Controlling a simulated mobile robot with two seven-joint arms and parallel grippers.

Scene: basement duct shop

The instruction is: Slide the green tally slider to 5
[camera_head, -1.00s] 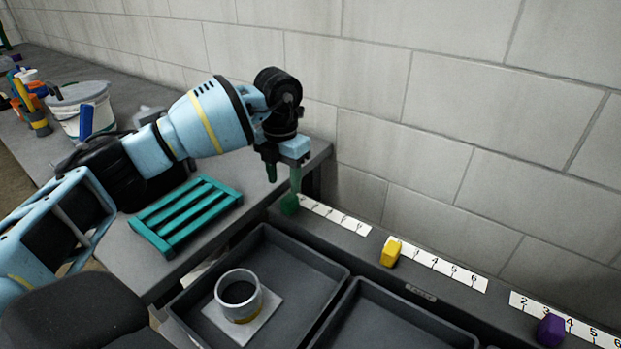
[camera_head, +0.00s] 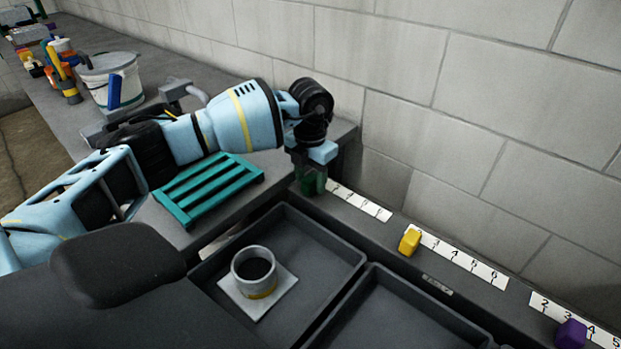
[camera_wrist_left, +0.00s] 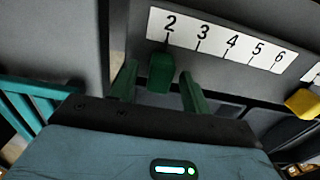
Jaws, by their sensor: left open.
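The green tally slider (camera_wrist_left: 160,72) is a small block below a white number strip (camera_wrist_left: 232,45) marked 2 to 6 in the left wrist view. It stands at the 2. My left gripper (camera_wrist_left: 158,88) is open, with one green finger on each side of the slider; I cannot tell whether either finger touches it. In the head view the left gripper (camera_head: 311,182) points down at the left end of the strip (camera_head: 358,203), and its fingers largely hide the slider. My right gripper is not in view.
A yellow slider (camera_head: 410,242) and a purple slider (camera_head: 570,334) sit by their own strips to the right. Dark trays (camera_head: 350,252) lie in front, one holding a grey ring (camera_head: 253,268). A teal rack (camera_head: 208,187) is left. A block wall rises behind.

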